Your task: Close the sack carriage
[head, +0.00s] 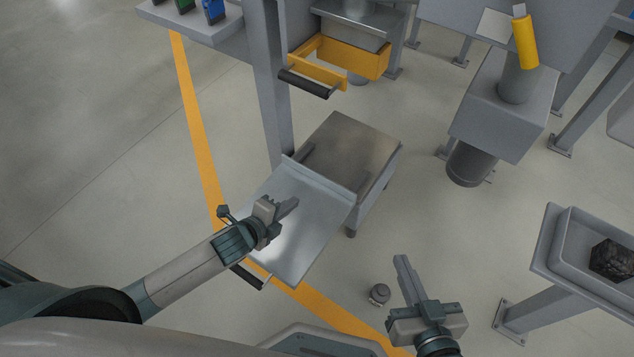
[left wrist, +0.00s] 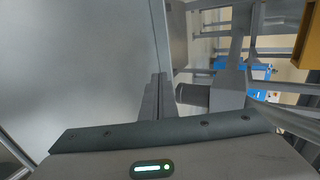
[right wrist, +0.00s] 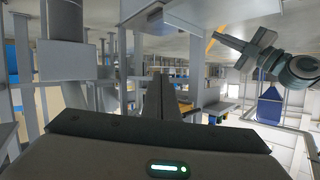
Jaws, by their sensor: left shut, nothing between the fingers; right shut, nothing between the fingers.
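The sack carriage (head: 310,228) is a flat bright metal plate pulled out toward me from a grey stand (head: 350,145). A dark bar handle (head: 247,276) sits at its near edge, partly hidden by my left arm. My left gripper (head: 292,204) is shut and empty, over the plate in the head view; I cannot tell whether it touches it. In the left wrist view, a broad grey surface, likely the plate (left wrist: 75,60), fills the left side beside the shut fingers (left wrist: 158,95). My right gripper (head: 401,262) is shut and empty, right of the carriage and apart from it.
A yellow frame (head: 352,58) with a black handle (head: 303,83) juts out above the stand, beside a grey post (head: 268,90). A grey motor housing (head: 503,105) stands at right. A trough (head: 552,245) with a dark lump is at far right. A small round object (head: 379,294) lies on the floor.

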